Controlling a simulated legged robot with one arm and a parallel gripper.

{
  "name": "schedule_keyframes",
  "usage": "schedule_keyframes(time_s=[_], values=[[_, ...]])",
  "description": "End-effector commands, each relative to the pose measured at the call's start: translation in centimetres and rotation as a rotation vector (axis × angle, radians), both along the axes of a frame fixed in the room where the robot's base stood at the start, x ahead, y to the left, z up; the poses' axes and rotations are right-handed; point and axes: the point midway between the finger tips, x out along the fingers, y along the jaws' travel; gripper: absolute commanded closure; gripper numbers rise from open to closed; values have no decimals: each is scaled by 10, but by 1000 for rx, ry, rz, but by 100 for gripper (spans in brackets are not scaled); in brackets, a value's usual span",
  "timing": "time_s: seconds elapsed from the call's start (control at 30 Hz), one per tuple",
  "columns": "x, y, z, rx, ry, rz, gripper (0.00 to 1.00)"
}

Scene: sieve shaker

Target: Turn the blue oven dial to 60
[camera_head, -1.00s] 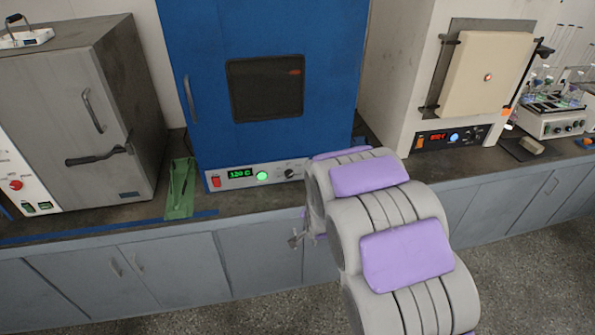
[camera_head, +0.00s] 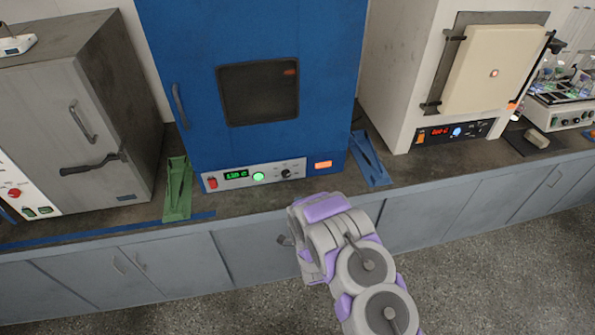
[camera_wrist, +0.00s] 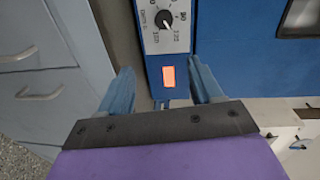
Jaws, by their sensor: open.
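The blue oven (camera_head: 330,60) stands on the counter, with a pale control panel along its bottom edge. Its dial (camera_head: 286,174) is a small dark knob right of a green lit button (camera_head: 258,176) and a green display (camera_head: 236,174) that seems to read 120. In the wrist view the dial (camera_wrist: 165,18) shows at the top, with a white pointer and numbers around it. My gripper (camera_wrist: 160,68) is open and empty, its two blue fingers spread either side of the panel's lower end, short of the dial.
An orange lit switch (camera_head: 323,165) sits right of the dial. A green stand (camera_head: 178,190) and a blue stand (camera_head: 370,157) lie on the counter either side of the oven. A grey oven (camera_head: 55,105) is left, a cream furnace (camera_head: 405,85) right. Cabinets (camera_head: 270,250) run below.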

Motion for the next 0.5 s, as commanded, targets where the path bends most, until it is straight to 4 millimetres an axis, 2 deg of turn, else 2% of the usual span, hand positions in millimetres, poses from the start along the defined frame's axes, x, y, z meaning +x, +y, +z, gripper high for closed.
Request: schedule_keyframes(time_s=[0.1,0.23,0.37,0.5], values=[[-13,11,-5,63,-35,19,35],[-19,16,-7,99,-55,27,35],[-14,15,-7,110,-62,28,35],[2,16,-6,114,-65,28,35]])
